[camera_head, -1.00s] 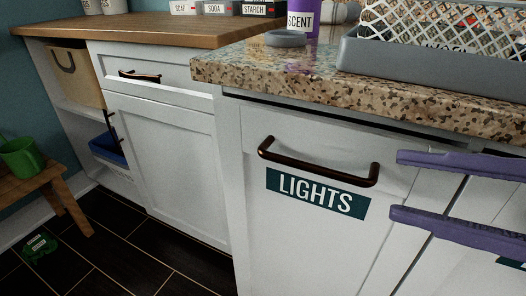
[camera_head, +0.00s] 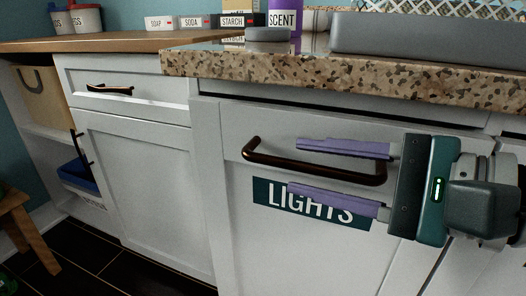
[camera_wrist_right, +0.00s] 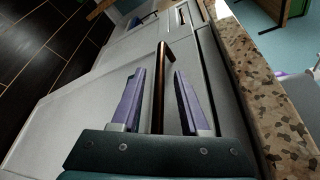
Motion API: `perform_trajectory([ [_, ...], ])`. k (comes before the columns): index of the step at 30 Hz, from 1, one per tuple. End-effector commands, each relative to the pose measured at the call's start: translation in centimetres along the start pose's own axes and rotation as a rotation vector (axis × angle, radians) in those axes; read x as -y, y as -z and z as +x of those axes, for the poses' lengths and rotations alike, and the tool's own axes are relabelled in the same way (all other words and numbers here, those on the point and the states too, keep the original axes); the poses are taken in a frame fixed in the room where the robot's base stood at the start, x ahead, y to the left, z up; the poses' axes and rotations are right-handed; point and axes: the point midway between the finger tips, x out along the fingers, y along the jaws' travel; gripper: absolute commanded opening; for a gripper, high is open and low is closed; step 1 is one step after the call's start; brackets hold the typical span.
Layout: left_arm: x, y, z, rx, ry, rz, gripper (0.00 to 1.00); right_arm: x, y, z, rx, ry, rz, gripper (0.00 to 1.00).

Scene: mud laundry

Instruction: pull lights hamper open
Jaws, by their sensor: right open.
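The lights hamper front (camera_head: 290,245) is a white panel under the granite counter, and it looks closed. It carries a dark teal LIGHTS label (camera_head: 268,192) and a dark bronze bar handle (camera_head: 262,157). My right gripper (camera_head: 292,167), with purple fingers, is open in front of the panel. In the head view one finger appears above the handle bar and one below it, over the label. In the right wrist view the handle (camera_wrist_right: 158,85) runs between the open fingers (camera_wrist_right: 157,80), with gaps on both sides. My left gripper is not in view.
The speckled granite counter (camera_head: 350,85) overhangs just above the handle, with a grey tray (camera_head: 430,42) on it. A white cabinet (camera_head: 150,190) stands to the left, beside open shelves.

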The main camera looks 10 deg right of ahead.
Motion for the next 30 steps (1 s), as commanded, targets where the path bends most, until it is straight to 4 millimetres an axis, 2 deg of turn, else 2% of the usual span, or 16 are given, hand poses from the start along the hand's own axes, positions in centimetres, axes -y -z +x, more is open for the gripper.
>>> perform_trajectory([
  [3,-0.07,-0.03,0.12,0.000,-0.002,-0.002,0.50,0.01,-0.02,0.67,0.001,0.000,0.000,0.45],
  [11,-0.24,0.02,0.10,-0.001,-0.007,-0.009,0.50,-0.01,-0.03,0.77,0.000,-0.001,-0.001,0.45],
  [23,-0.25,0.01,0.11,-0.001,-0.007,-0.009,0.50,-0.01,-0.02,0.74,0.000,-0.001,-0.001,0.00],
  [30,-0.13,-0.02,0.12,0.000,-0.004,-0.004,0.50,-0.01,-0.02,0.73,0.000,-0.001,-0.001,0.00],
])
